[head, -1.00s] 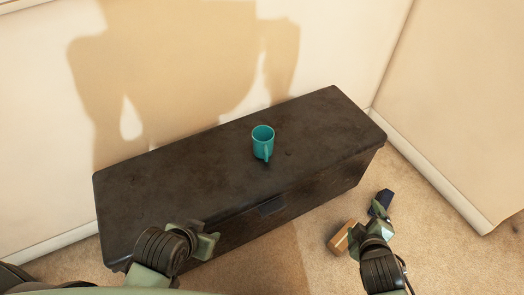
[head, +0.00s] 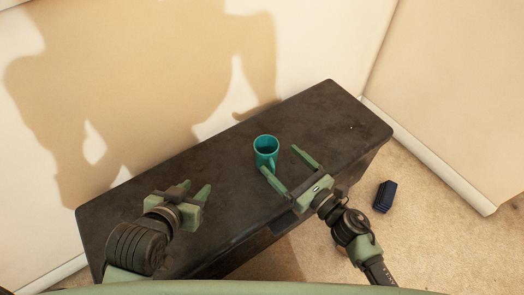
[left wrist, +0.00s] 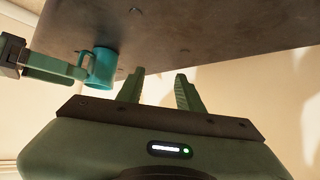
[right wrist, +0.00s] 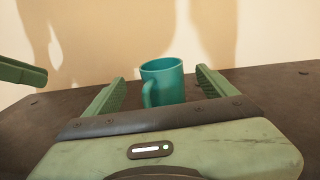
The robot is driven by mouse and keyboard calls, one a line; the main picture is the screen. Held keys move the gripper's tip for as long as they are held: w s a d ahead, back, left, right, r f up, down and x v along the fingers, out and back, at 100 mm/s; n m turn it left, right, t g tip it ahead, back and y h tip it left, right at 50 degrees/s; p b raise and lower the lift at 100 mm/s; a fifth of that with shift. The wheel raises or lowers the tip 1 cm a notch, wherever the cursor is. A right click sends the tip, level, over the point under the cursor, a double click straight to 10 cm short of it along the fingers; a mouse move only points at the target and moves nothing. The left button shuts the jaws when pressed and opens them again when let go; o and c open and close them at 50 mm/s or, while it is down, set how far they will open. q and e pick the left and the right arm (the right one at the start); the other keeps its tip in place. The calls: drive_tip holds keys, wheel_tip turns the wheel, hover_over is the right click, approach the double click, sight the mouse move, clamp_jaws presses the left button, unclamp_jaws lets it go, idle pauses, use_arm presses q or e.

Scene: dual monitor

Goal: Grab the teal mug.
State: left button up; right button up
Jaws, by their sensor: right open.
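The teal mug (head: 266,148) stands upright on the dark chest, its handle facing my right gripper. My right gripper (head: 279,160) is open just in front of it, one finger near each side. In the right wrist view the mug (right wrist: 164,84) appears between the two fingers, nearer the left one; I cannot tell whether any finger touches it. My left gripper (head: 193,187) is open and empty over the left part of the chest. In the left wrist view the mug (left wrist: 101,70) is at upper left, beside my right gripper's finger.
The dark chest (head: 130,205) has a bare top around the mug. It stands close to the cream back wall (head: 310,40). A dark blue object (head: 385,196) lies on the carpet right of the chest.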

sight(274, 154)
drive_tip(key=x, duration=0.7)
drive_tip(key=shift+d+f+b, duration=0.1)
drive_tip(key=shift+f+b, duration=0.2)
drive_tip(key=shift+f, duration=0.05)
use_arm(q)
drive_tip(key=shift+w+d+r+t, duration=0.25)
drive_tip(key=shift+w+r+t, duration=0.15)
drive_tip(key=shift+w+r, duration=0.15)
drive_tip(key=shift+w+d+r+t, duration=0.25)
drive_tip(key=shift+w+r+t, duration=0.15)
drive_tip(key=shift+w+r, duration=0.1)
use_arm(e)
drive_tip(key=c, duration=1.7)
